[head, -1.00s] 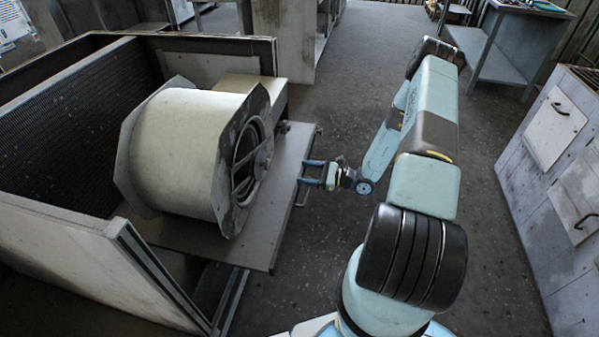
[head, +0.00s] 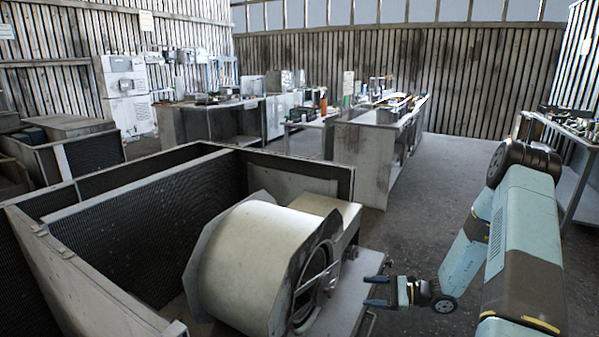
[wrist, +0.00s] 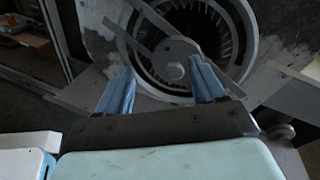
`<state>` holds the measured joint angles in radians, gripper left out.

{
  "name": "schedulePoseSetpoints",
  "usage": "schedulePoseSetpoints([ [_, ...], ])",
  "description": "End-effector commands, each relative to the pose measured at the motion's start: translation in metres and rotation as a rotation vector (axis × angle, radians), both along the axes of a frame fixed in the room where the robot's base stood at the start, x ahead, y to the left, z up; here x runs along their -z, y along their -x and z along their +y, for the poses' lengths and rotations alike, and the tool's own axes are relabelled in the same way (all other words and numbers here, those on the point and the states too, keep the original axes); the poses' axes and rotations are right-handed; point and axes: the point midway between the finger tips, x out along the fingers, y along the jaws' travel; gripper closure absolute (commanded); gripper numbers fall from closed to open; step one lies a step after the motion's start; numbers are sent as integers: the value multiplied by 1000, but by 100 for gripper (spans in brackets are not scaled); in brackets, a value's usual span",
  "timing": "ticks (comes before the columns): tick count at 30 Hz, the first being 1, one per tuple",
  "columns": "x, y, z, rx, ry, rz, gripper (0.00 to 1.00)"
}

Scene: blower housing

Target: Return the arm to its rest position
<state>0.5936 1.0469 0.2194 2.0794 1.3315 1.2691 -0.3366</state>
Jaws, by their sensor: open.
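My gripper (head: 377,291) is open and empty in the head view, at the end of my folded arm on the right. Its two blue fingers point left toward the blower housing (head: 245,262), a cream drum with grey end plates. A gap shows between the fingertips and the drum. In the wrist view my gripper (wrist: 163,88) has its fingers apart, with nothing between them. Beyond them is the blower's round opening with its hub (wrist: 174,70), crossing struts and finned wheel.
The blower sits by an open metal cabinet (head: 85,290) with dark mesh panels, partly on a protruding shelf (head: 362,290). Workbenches with tools (head: 375,130) stand behind. Another table (head: 567,125) is at the far right. Grey floor (head: 440,200) is clear between them.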

Motion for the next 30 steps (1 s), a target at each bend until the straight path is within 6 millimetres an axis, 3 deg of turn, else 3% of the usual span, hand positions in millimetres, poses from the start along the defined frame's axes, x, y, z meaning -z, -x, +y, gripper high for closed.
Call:
schedulePoseSetpoints([
  [1,-15,1,3,-38,31,-21,31],
  [12,-99,25,20,-278,246,-140,31],
  [30,-217,86,36,-590,635,-347,31],
])
